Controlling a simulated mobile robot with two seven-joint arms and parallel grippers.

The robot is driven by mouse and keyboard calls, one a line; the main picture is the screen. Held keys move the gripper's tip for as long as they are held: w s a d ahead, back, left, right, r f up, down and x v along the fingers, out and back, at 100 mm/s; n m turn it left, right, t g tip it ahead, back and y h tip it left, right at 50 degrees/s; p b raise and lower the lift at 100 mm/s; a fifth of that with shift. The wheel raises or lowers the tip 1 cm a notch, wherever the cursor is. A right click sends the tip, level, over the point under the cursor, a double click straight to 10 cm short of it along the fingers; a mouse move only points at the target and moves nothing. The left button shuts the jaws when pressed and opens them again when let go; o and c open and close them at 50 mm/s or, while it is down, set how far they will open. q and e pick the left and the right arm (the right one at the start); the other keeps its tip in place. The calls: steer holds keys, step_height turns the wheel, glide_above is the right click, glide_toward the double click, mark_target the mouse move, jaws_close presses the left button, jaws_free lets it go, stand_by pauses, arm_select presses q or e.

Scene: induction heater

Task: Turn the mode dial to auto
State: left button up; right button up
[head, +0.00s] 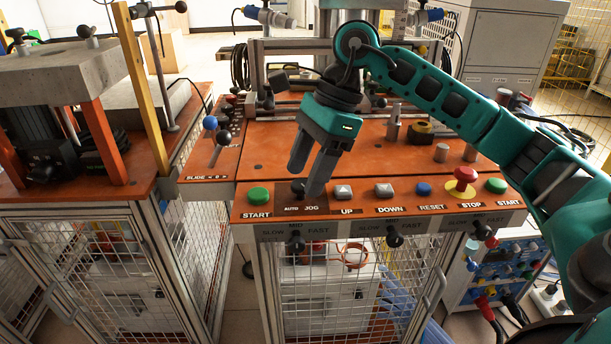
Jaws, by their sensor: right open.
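The mode dial (297,187) is a small dark knob on the front of the orange panel, above the dark "AUTO JOG" label (301,208). It is partly hidden by my right gripper, and I cannot tell which way it points. My right gripper (306,181) reaches in from the right and points down at the dial. Its two grey fingers are apart, one behind and left of the dial, the other close on its right. I cannot tell whether they touch it. My left gripper is not in view.
A green START button (258,195) sits left of the dial, and the UP button (343,191) is to its right. A red STOP mushroom button (465,177) stands taller further right. Black selector knobs (295,241) stick out from the front edge below. A post (145,95) stands left.

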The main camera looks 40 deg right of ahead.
steer(key=shift+a+f, duration=0.2)
steer(key=shift+f, duration=0.3)
steer(key=c, duration=1)
